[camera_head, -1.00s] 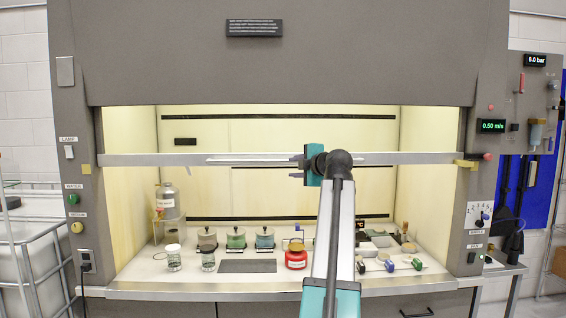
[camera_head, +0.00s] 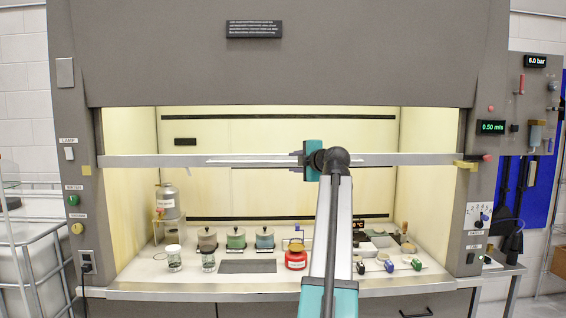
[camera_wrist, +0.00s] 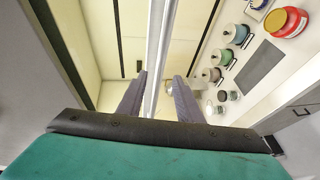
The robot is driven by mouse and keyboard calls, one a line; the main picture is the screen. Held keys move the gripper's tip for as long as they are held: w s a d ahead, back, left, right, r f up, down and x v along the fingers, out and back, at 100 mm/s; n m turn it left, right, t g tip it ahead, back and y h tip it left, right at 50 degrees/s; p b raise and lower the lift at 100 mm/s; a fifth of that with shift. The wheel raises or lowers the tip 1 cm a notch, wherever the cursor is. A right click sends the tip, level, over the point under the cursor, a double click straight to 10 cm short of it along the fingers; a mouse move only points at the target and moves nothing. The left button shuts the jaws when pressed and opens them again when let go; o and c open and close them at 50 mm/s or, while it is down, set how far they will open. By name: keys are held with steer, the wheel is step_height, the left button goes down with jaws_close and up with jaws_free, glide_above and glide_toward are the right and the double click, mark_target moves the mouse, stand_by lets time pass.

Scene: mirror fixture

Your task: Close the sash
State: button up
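The sash of the fume hood shows as a pale metal bar (camera_head: 240,160) running across the hood opening, well above the work surface. It also shows in the wrist view as a long strip (camera_wrist: 157,55). My gripper (camera_head: 297,161) is at the bar, a little right of its middle. In the wrist view the two dark fingers of my gripper (camera_wrist: 159,78) stand apart, one on each side of the bar, with gaps visible. The gripper is open around the bar and does not look clamped on it.
On the hood's work surface (camera_head: 140,275) stand glass jars (camera_head: 174,258), several lidded pots (camera_head: 236,239), a red jar (camera_head: 296,256) and a dark mat (camera_head: 247,266). A large bottle (camera_head: 168,202) stands at the back left. A yellow block (camera_head: 466,165) sits at the bar's right end.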

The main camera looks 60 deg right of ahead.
mark_target(283, 163)
steer(key=p+x, duration=0.3)
steer(key=x, duration=0.6)
steer(key=shift+w+r, duration=0.1)
steer(key=shift+w, duration=0.1)
steer(key=shift+w+d+f+p, duration=0.25)
steer(key=shift+w+d+p, duration=0.1)
steer(key=shift+w, duration=0.1)
jaws_close()
